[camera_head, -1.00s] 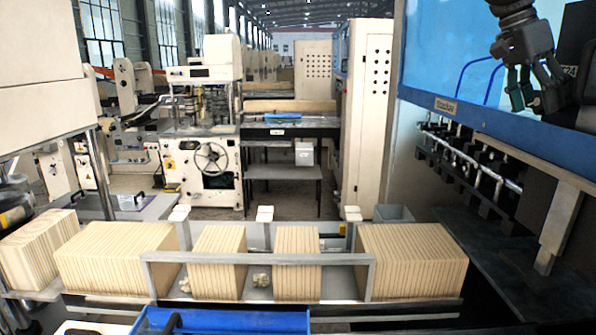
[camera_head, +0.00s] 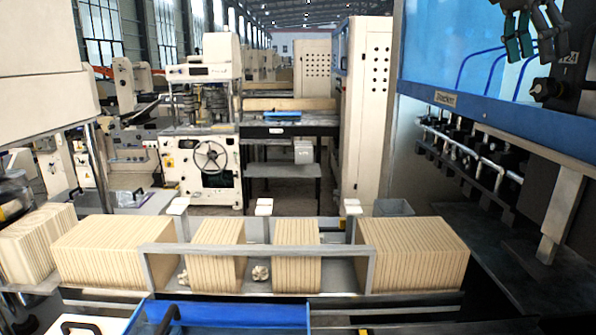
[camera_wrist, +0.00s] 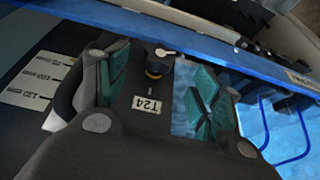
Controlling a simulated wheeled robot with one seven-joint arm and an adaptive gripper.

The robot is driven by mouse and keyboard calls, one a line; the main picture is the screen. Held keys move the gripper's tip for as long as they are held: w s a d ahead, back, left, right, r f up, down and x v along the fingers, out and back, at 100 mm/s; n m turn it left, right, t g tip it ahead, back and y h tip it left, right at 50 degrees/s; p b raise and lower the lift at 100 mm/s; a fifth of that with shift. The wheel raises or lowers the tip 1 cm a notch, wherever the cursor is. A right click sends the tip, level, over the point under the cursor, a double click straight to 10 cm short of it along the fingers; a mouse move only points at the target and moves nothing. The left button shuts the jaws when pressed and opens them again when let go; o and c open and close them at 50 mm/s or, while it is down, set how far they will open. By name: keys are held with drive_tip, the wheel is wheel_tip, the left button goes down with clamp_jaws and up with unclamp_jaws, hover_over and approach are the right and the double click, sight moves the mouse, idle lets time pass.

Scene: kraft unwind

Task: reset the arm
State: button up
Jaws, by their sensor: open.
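My gripper (camera_head: 527,48) is at the top right of the head view, in front of the blue machine panel (camera_head: 440,60). Its green-padded fingers point down and stand apart with nothing between them. In the wrist view my gripper (camera_wrist: 160,85) is open, its two green pads on either side of a dark panel with a black knob (camera_wrist: 158,62) and a "T24" label (camera_wrist: 147,104). I cannot tell how far the fingers are from that panel. The upper part of my arm is outside the head view.
Several stacks of brown board (camera_head: 412,255) stand in a row on a grey rail conveyor (camera_head: 258,257). A blue tray (camera_head: 225,318) is at the bottom edge. A row of black fittings on a metal bar (camera_head: 470,155) lies below the blue panel. A dark flat surface (camera_head: 480,265) below is clear.

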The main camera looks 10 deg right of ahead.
drive_tip(key=w+a+n+t, duration=0.3)
drive_tip(key=w, duration=0.4)
drive_tip(key=w+a+n+t+y, duration=0.1)
drive_tip(key=w+a+n+t, duration=0.2)
drive_tip(key=w, duration=0.5)
drive_tip(key=shift+w+a+n+t+y, duration=0.3)
drive_tip(key=shift+a+n+t, duration=0.15)
drive_tip(key=shift+a, duration=0.3)
